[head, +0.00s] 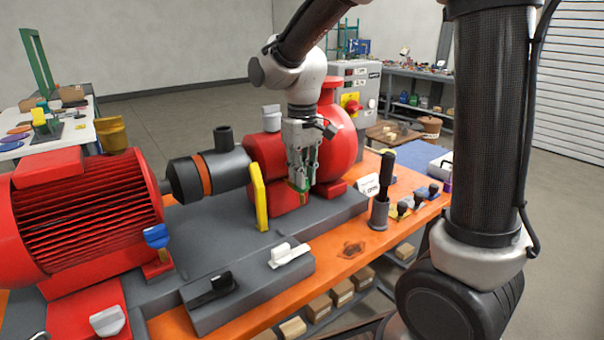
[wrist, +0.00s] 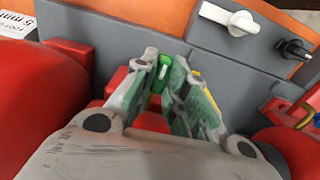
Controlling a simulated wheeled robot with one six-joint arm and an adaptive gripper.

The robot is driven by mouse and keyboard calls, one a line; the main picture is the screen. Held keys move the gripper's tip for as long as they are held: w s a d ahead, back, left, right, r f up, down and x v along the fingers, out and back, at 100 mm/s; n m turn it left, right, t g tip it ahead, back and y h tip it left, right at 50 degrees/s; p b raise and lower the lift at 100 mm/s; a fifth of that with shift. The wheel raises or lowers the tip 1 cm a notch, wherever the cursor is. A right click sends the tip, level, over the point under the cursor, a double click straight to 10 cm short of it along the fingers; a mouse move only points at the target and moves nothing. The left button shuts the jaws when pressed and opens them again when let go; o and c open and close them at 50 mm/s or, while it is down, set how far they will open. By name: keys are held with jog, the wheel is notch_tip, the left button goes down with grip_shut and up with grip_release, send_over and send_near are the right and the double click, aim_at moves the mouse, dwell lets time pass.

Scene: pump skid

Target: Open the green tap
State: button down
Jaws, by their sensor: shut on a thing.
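The green tap (wrist: 164,66) shows in the wrist view between the fingertips of my gripper (wrist: 163,72), at the edge of the red casing. My gripper is shut on it. In the head view my gripper (head: 301,180) points down at the red pump's front, and only a sliver of green shows at its fingertips. The fingers hide most of the tap, so I cannot tell its handle's angle.
A yellow lever (head: 260,198) stands upright just left of my gripper. A white tap (head: 288,254) and a black tap (head: 212,288) sit on the grey block in front. A blue tap (head: 157,236) is by the red motor. A dark upright handle (head: 385,180) stands to the right.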

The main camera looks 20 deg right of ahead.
jog(key=c, duration=1.4)
grip_release()
jog(key=shift+c, duration=0.2)
jog(key=shift+r, duration=0.1)
notch_tip(320, 180, up, 12)
jog(key=s+d+f+m+t, duration=0.2)
jog(key=s+d, duration=0.5)
jog(key=s, duration=0.2)
jog(key=s+d+f+m+t, duration=0.1)
jog(key=s+d+f+t, duration=0.1)
jog(key=s+d, duration=0.6)
jog(key=shift+s+m, duration=0.4)
jog(key=shift+s, duration=0.75)
